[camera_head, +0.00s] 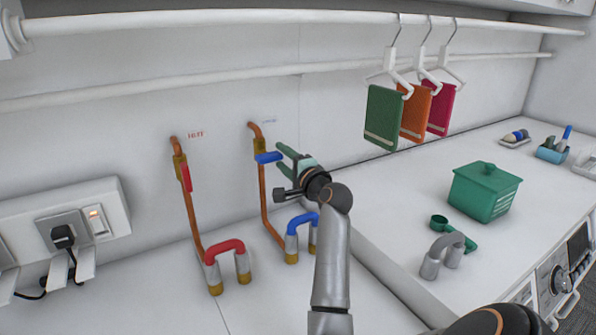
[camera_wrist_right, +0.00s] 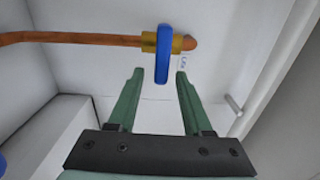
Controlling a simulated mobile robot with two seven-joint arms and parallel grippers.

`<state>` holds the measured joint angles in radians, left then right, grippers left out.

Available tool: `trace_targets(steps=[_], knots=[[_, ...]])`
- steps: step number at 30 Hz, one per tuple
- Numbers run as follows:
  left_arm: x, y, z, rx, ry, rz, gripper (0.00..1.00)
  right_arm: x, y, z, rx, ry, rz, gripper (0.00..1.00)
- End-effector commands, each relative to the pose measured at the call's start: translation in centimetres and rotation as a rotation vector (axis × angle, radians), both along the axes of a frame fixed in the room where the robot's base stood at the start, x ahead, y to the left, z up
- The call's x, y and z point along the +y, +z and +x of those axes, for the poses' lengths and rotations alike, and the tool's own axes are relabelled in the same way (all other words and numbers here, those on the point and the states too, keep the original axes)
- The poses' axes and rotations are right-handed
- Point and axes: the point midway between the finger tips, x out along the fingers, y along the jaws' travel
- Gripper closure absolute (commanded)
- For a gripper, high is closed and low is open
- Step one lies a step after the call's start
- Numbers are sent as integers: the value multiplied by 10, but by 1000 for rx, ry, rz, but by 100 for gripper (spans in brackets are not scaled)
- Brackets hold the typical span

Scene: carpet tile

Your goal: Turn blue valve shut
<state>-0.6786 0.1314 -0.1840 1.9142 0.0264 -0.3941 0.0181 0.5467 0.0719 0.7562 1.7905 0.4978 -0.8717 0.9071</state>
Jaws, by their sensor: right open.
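The blue valve handle (camera_head: 269,157) sits on a brass fitting near the top of the right-hand copper pipe (camera_head: 263,195) on the wall. The handle lies crosswise to its pipe. In the right wrist view the handle (camera_wrist_right: 163,55) also crosses the pipe (camera_wrist_right: 80,37). My right gripper (camera_head: 284,158) is just to the right of the handle, with its green fingers pointing at it. The fingers (camera_wrist_right: 159,72) are open, and the handle's lower end appears between the tips. I cannot tell whether they touch it. My left gripper is not in view.
A red valve handle (camera_head: 186,177) lies along the left pipe. Red (camera_head: 226,246) and blue (camera_head: 302,222) bent taps stand below. Cloths (camera_head: 383,118) hang at the upper right. A green crate (camera_head: 486,190) and a green scoop (camera_head: 440,222) are on the counter.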

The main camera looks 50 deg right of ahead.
Motion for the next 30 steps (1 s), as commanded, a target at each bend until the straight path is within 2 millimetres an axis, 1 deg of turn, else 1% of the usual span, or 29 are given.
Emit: trace_targets(steps=[12,16,21,30], knots=[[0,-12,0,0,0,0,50,23,-2,-73,0,-2,0,50],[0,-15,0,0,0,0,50,28,-2,-90,0,-1,0,50],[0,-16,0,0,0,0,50,32,-1,-102,0,-1,1,50],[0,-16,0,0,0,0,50,33,0,-104,0,0,2,50]])
